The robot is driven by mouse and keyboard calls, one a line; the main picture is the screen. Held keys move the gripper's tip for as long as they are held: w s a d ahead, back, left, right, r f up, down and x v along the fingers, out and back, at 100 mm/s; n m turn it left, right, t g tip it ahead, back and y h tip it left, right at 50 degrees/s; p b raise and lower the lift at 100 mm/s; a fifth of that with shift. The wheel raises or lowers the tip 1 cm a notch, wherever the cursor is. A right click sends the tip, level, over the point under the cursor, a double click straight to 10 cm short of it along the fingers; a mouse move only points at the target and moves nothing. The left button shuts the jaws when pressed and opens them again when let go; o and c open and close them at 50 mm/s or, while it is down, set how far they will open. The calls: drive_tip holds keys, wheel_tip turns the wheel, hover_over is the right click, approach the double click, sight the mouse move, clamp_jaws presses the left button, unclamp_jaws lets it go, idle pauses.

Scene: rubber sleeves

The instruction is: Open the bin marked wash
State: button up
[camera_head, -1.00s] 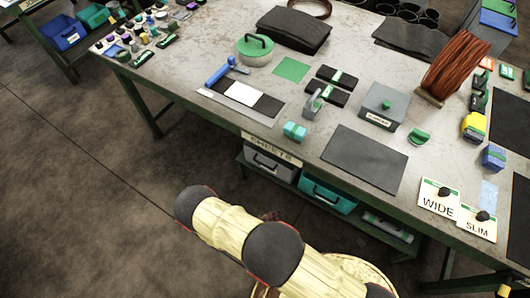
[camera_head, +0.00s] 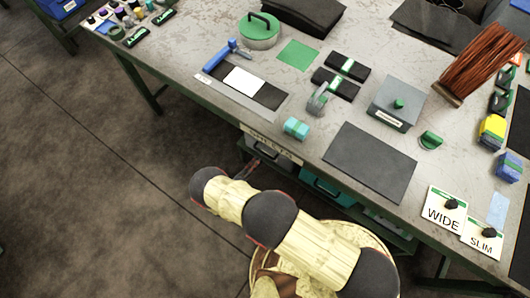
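I cannot read the word wash on anything. Under the table, a grey bin (camera_head: 272,156) and a teal bin (camera_head: 330,191) with dark handles sit on a low shelf. My pale yellow arm with dark joints reaches from the bottom towards the shelf. What looks like my gripper (camera_head: 247,169) shows small and dark by the front of the grey bin, partly behind my arm. I cannot tell whether its fingers are open or whether it touches the bin. On the tabletop, a grey lidded box (camera_head: 394,98) with a green knob bears a label too small to read.
The metal table (camera_head: 230,98) carries a dark mat (camera_head: 368,162), a teal block (camera_head: 296,128), a green round lidded pot (camera_head: 260,32), and WIDE (camera_head: 441,209) and SLIM (camera_head: 482,238) cards. A sign hangs at its front edge. The floor at left is clear.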

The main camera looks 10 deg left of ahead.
sight(265, 154)
drive_tip(key=b+x, duration=0.1)
drive_tip(key=x, duration=0.6)
drive_tip(key=shift+w+d+b, duration=0.15)
drive_tip(key=shift+w+b, duration=0.1)
drive_tip(key=shift+b, duration=0.15)
clamp_jaws()
idle(0.4)
